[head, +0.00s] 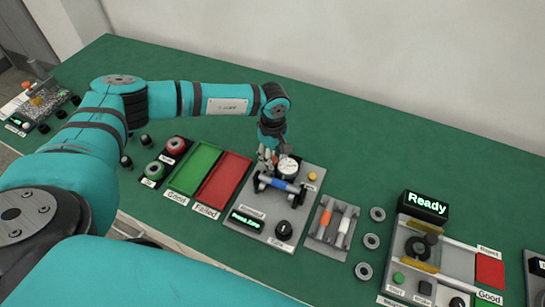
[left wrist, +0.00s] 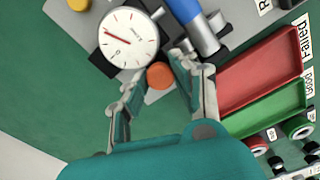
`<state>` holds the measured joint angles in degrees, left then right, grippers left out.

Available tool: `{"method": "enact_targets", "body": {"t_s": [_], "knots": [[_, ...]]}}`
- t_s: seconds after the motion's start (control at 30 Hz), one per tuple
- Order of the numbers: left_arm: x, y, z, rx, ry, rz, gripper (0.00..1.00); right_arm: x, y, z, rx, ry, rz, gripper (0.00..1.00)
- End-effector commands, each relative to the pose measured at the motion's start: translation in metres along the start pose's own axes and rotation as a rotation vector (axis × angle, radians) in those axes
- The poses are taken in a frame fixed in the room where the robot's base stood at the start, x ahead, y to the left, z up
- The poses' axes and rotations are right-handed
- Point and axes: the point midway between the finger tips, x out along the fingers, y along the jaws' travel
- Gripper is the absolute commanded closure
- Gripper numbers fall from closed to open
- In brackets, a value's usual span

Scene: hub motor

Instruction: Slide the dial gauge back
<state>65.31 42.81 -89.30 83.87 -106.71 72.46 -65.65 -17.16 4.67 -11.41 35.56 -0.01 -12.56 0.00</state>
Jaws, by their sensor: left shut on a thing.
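The dial gauge (head: 288,167) has a round white face and sits at the back of a grey fixture (head: 318,172). In the left wrist view the dial gauge (left wrist: 129,37) shows a red needle, with an orange round part (left wrist: 160,76) beside it. My left gripper (head: 268,158) is at the gauge's left side, its fingers closed on the gauge assembly around the orange part. The exact contact is partly hidden. A blue and silver cylinder (head: 279,184) lies in front of the gauge. My right gripper is not in view.
A display (head: 246,219) and black knob (head: 283,230) are on the fixture's front. Green (head: 194,168) and red (head: 222,180) trays stand left; a tray with screwdriver-like tools (head: 332,222) stands right. Grey rings (head: 371,241) lie beyond. The table behind the gauge is clear.

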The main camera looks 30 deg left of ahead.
Motion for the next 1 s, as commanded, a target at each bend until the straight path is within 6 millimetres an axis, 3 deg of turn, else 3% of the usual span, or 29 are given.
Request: {"method": "enact_targets", "body": {"t_s": [0.2,0.53,0.57,0.7,0.73,1.0], "knots": [[0.005,0.025,-0.011,-0.003,0.003,0.007,1.00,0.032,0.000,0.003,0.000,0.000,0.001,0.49],[-0.003,0.031,-0.013,-0.001,0.003,0.009,1.00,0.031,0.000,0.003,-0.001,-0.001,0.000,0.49],[-0.003,0.031,-0.013,-0.001,0.003,0.010,0.70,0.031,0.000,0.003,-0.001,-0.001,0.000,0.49],[-0.003,0.031,-0.013,-0.001,0.002,0.009,0.52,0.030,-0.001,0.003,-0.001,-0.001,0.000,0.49],[-0.003,0.031,-0.013,-0.001,0.002,0.009,0.48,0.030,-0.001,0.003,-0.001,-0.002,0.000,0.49],[-0.002,0.029,-0.012,0.000,0.001,0.005,0.48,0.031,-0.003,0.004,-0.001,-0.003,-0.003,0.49]]}}
